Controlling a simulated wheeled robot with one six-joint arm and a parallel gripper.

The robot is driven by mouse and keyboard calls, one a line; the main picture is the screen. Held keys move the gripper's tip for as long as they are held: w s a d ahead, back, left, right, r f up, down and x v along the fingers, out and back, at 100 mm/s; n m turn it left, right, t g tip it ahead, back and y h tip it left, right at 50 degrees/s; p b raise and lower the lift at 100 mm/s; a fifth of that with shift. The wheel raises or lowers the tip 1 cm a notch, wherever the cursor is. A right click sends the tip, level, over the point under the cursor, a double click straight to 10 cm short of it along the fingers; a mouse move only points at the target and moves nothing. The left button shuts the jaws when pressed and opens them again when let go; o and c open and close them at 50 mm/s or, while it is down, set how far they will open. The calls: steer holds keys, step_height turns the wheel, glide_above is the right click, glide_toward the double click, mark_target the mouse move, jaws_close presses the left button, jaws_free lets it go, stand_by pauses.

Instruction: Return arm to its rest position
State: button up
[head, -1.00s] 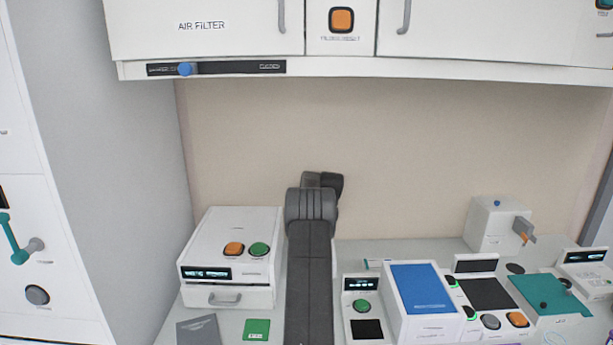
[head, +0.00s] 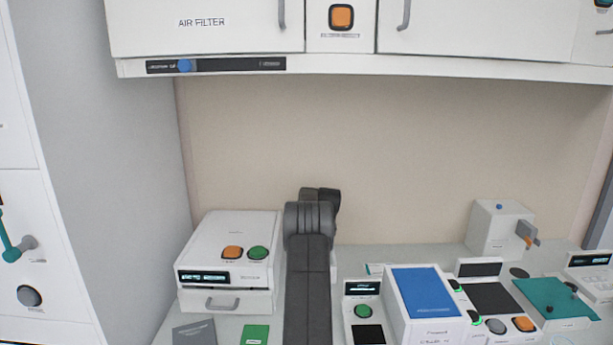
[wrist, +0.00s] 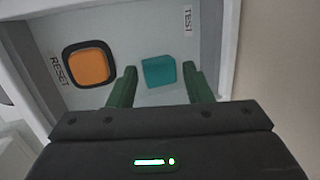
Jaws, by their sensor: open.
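My gripper (wrist: 161,88) shows in the wrist view with its two green fingers apart and nothing held between them. Beyond the fingers is a pale panel with a square orange button (wrist: 89,65) marked RESET and a teal button (wrist: 158,71) near the word TEST. The teal button appears between the fingers in the picture; the distance to it is hard to judge. In the head view my dark grey arm (head: 309,265) rises from the bottom edge, and its gripper end is hidden.
A white drawer unit (head: 228,262) stands left of my arm. A blue-topped box (head: 425,292), a teal-lidded box (head: 555,298) and a white dispenser (head: 497,228) stand to the right. The AIR FILTER cabinet (head: 220,42) overhangs the counter. The beige wall between is bare.

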steer(key=shift+d+r, duration=0.3)
steer(key=shift+r, duration=0.15)
step_height(320, 180, up, 6)
steer(key=p, duration=0.4)
steer(key=shift+f+p, duration=0.1)
steer(key=shift+p, duration=0.2)
step_height(320, 180, down, 7)
steer(key=b, duration=0.5)
steer(key=shift+f, duration=0.2)
steer(key=a+b, duration=0.1)
steer(key=a, duration=0.4)
steer(key=shift+r, duration=0.1)
step_height(320, 180, up, 9)
steer(key=p, duration=0.5)
